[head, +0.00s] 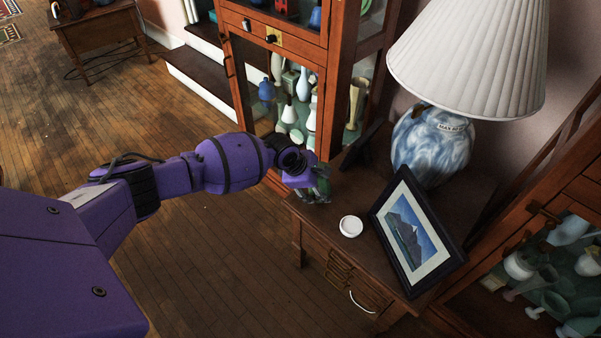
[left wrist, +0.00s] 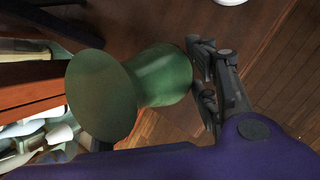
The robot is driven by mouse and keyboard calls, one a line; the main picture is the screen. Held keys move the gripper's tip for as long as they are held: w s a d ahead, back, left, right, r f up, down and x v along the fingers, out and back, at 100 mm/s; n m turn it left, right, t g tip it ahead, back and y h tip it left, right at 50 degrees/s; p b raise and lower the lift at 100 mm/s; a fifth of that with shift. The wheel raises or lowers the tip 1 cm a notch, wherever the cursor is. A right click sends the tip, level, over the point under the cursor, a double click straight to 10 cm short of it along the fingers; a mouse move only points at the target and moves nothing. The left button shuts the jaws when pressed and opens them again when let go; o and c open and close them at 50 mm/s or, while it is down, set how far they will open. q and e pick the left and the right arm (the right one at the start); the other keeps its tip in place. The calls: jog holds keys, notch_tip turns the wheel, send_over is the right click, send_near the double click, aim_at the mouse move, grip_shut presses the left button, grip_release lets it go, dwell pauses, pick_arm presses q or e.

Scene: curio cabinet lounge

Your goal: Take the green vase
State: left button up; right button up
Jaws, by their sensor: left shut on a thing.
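The green vase (left wrist: 160,78) is large in the left wrist view, its wide flared end facing the camera and its narrower body reaching to the fingers. My left gripper (left wrist: 203,75) is shut on it; the dark fingers meet the vase's body. In the head view my left gripper (head: 318,188) is at the left back corner of the small wooden side table (head: 375,290), and only a bit of green shows there. The arm and fingers hide most of the vase. I cannot tell whether it touches the tabletop. My right gripper is in neither view.
A white round dish (head: 351,226), a framed picture (head: 415,235) and a blue-white lamp (head: 432,145) stand on the table close by. A glass-fronted cabinet (head: 290,40) is behind, and another display case (head: 560,265) is at the right. Wooden floor (head: 215,260) lies open at the left.

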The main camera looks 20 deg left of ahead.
pick_arm(q)
notch_tip(320, 180, up, 4)
jog(key=shift+s+d+f+p, duration=0.1)
jog(key=shift+f+p, duration=0.15)
jog(key=shift+p, duration=0.2)
jog(key=s+d+r+p, duration=0.1)
jog(key=s+r, duration=0.3)
jog(key=s, duration=0.2)
jog(key=s+d+r+p, duration=0.1)
jog(key=s+r+p, duration=0.1)
jog(key=s+r, duration=0.3)
jog(key=s, duration=0.2)
jog(key=shift+s+p, duration=0.3)
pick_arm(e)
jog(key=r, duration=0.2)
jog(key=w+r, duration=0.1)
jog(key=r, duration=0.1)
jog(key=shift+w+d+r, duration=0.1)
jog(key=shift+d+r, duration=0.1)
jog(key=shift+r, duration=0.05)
pick_arm(q)
jog(key=shift+f, duration=0.1)
